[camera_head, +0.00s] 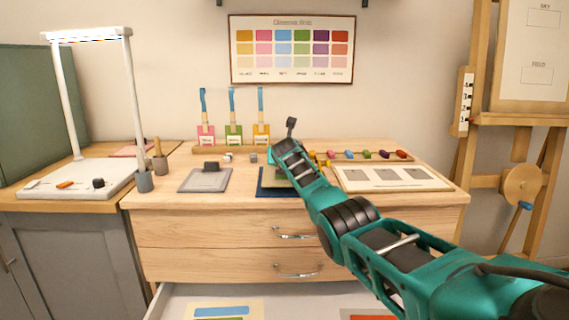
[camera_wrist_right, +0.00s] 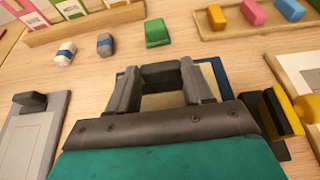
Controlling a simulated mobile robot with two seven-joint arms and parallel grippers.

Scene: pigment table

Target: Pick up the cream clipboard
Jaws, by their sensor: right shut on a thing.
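My right gripper (camera_wrist_right: 162,72) is shut at the middle of the table, its fingers closed on a dark block. A cream surface (camera_wrist_right: 168,101) shows between and beside the fingers, and I take this to be the cream clipboard. Most of it is hidden by my gripper. A dark blue board (camera_wrist_right: 222,74) shows along its edge; it also shows in the head view (camera_head: 268,188). In the head view my right arm comes in from the right and covers the grip. My left gripper is not in view.
A grey clipboard (camera_head: 204,181) with a dark clip lies to the left. A cream tray (camera_head: 392,179) with grey panels lies to the right. Small coloured blocks (camera_head: 367,154) stand behind it. A green block (camera_wrist_right: 157,33) and two small erasers (camera_wrist_right: 66,53) lie beyond my gripper.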

